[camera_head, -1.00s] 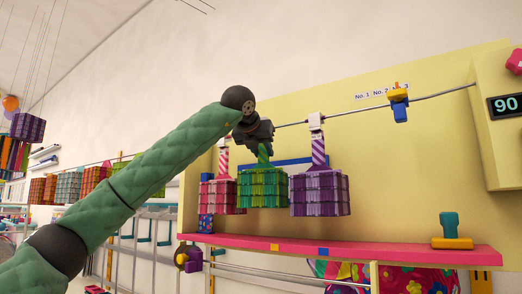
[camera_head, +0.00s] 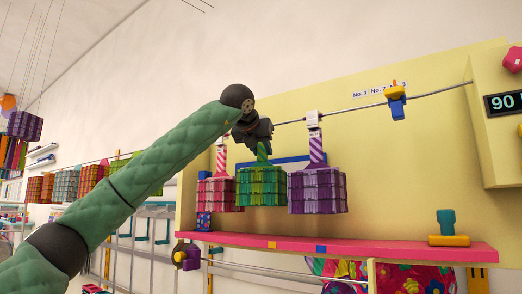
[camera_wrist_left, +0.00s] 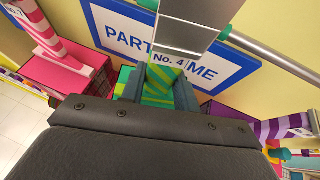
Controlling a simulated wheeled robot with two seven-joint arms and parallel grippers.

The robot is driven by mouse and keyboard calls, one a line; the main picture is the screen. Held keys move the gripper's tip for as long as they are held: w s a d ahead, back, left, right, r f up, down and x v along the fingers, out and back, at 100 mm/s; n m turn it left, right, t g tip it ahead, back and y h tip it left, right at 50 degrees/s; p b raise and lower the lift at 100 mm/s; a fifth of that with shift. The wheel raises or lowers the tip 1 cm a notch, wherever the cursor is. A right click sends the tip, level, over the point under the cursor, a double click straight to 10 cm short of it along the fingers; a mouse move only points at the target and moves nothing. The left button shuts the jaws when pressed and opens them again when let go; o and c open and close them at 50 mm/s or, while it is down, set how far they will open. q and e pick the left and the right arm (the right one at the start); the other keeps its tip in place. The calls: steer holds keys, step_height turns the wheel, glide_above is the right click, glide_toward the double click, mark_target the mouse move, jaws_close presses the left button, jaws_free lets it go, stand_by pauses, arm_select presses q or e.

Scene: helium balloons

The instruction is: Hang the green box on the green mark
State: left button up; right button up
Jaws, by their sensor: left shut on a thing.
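The green box (camera_head: 261,188) hangs upright between the pink box (camera_head: 217,194) and the purple box (camera_head: 317,192). My left gripper (camera_head: 263,142) is at the top of its green striped strap, just below the rail. In the left wrist view my left gripper (camera_wrist_left: 157,88) is shut on that striped strap (camera_wrist_left: 160,98), with a pale clip labelled No. 4 (camera_wrist_left: 172,45) right above it at the rail. Whether the clip bears on the rail is hard to tell. I cannot make out a green mark; my gripper hides part of the rail. My right gripper is not in view.
The metal rail (camera_head: 359,107) runs along the yellow board (camera_head: 400,160), with a yellow and blue clamp (camera_head: 397,101) to the right. A pink shelf (camera_head: 370,248) lies below the boxes. A display reading 90 (camera_head: 506,102) is at far right.

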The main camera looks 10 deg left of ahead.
arm_select(q)
steer(key=shift+w+f+b, duration=0.1)
steer(key=shift+f+b, duration=0.7)
steer(key=shift+f, duration=0.05)
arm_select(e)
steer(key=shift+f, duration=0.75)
arm_select(q)
steer(key=shift+f, duration=0.1)
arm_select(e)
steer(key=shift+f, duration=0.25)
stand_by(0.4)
arm_select(q)
steer(key=o, duration=1.2)
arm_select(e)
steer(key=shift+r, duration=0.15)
arm_select(q)
steer(key=shift+b+v, duration=1.8)
steer(key=shift+v, duration=2.1)
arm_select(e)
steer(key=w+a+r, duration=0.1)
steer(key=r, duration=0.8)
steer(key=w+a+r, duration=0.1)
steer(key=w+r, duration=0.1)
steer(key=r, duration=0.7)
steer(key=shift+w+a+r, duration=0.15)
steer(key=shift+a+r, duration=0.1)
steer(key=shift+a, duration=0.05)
